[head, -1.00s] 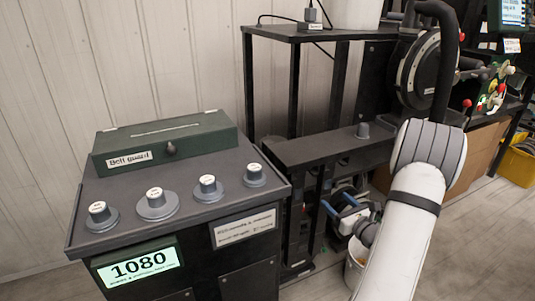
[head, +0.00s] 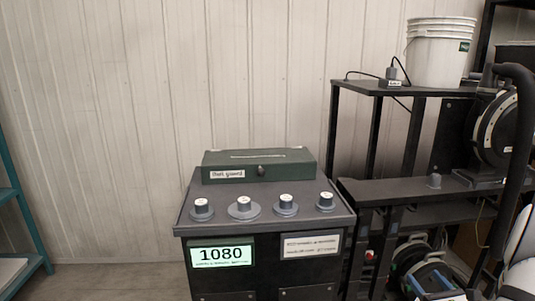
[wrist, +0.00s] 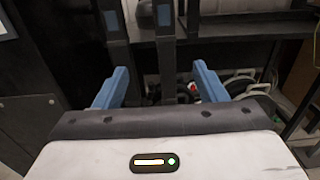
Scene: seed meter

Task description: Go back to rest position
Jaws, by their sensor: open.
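My gripper (wrist: 160,88) shows in the wrist view with its two blue fingers spread wide apart and nothing between them. Beyond the fingers are dark frame posts and the shadowed space under a bench, with a red-and-white part and cables. In the head view, part of my white arm shows at the right edge; whether the gripper is there too is hard to tell.
A black shelf (head: 400,91) holding a white bucket (head: 438,55) stands right of the console. A teal rack (head: 22,215) is at the far left. Floor (head: 105,282) between rack and console is clear.

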